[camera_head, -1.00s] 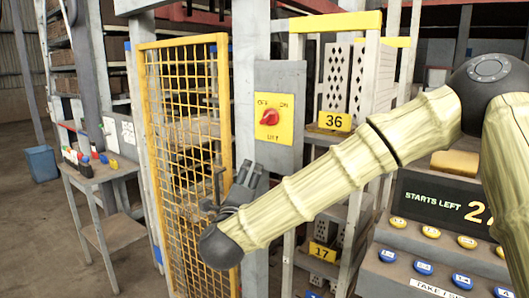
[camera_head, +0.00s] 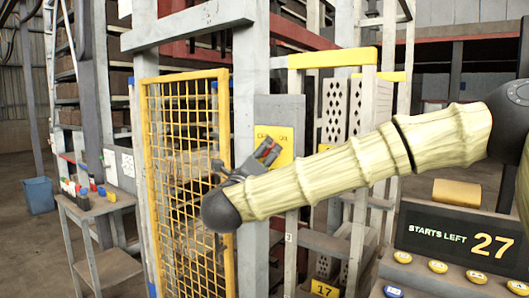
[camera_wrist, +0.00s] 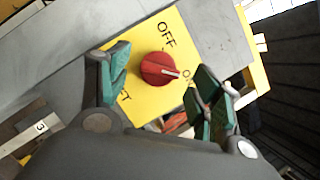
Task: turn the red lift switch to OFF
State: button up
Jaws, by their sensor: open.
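The red lift switch (camera_wrist: 157,67) is a round knob on a yellow plate (camera_wrist: 186,40) marked OFF, with ON and LIFT partly covered. Its white pointer line points right, towards ON. My gripper (camera_wrist: 162,83) is open, with one teal-padded finger to the left of the knob and the other to its right. Whether the fingertips reach around the knob or stop short of it is hard to tell. In the head view my gripper (camera_head: 265,152) is in front of the yellow plate (camera_head: 286,142) and covers most of the knob.
A yellow mesh gate (camera_head: 228,190) stands just left of my gripper. A shelf frame (camera_head: 369,150) stands right of the switch. A console with a STARTS LEFT 27 display (camera_head: 460,240) is at lower right. A small table (camera_head: 95,205) is at far left.

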jog(key=shift+x, duration=1)
jog(key=c, duration=1)
jog(key=shift+n, duration=0.4)
jog(key=n+g+p, duration=0.2)
jog(key=n+p, duration=0.3)
jog(key=p, duration=0.1)
jog(key=n+g+y+p, duration=0.1)
jog(key=n+g+p, duration=0.1)
jog(key=n+p, duration=0.4)
jog(key=n+g+y+p, duration=0.1)
jog(key=n+g+p, duration=0.1)
jog(key=n+p, duration=0.3)
jog(key=shift+r+p, duration=0.35)
jog(key=shift+p, duration=1)
jog(key=shift+s+f+n, duration=0.1)
jog(key=shift+f+n, duration=0.05)
jog(key=shift+n, duration=0.15)
